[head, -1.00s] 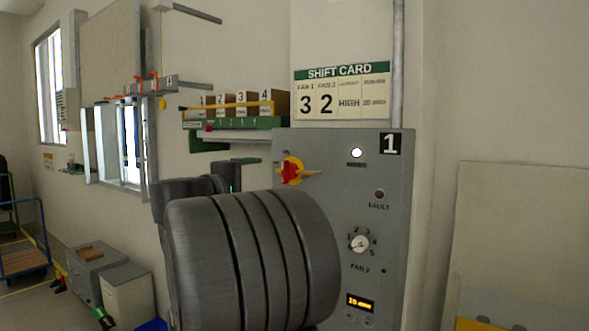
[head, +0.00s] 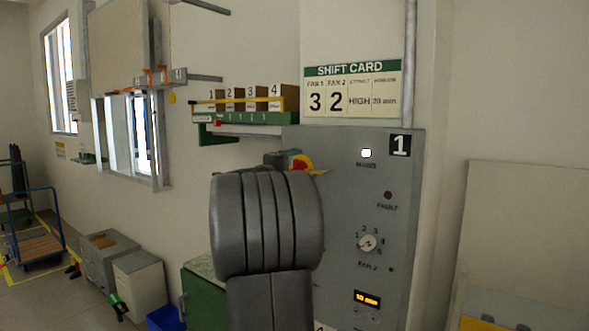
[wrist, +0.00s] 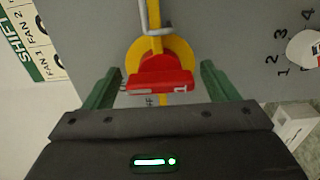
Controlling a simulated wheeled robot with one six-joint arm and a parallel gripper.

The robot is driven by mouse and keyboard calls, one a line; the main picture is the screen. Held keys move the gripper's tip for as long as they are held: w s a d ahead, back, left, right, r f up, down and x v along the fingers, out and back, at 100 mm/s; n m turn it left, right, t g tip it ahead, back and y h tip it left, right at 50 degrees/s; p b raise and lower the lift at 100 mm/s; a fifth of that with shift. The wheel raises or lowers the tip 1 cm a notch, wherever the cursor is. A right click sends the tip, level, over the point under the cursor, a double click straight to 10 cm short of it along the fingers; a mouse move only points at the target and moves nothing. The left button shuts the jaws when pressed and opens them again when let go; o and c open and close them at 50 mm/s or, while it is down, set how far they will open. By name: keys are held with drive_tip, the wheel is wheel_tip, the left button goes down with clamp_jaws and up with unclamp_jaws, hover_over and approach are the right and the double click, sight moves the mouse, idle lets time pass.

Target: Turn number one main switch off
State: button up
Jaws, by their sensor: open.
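The number one main switch is a red handle (wrist: 158,80) on a yellow disc (wrist: 178,52). In the wrist view the handle lies crosswise, between my gripper's two green fingers (wrist: 161,68), which are apart with gaps on both sides. A grey metal loop (wrist: 151,18) shows at the disc's far side. In the head view only part of the red handle (head: 298,164) and the yellow disc (head: 307,160) shows past my arm, on the grey panel marked 1 (head: 400,145). My gripper is mostly hidden behind my arm there.
The panel has a lit white lamp (head: 366,153), a dark fault lamp (head: 388,195), a Fan 2 dial (head: 367,243) and an amber display (head: 367,300). A shift card (head: 352,90) hangs above. A green rack (head: 240,118) with numbered slots is at the left.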

drive_tip(key=c, duration=1.4)
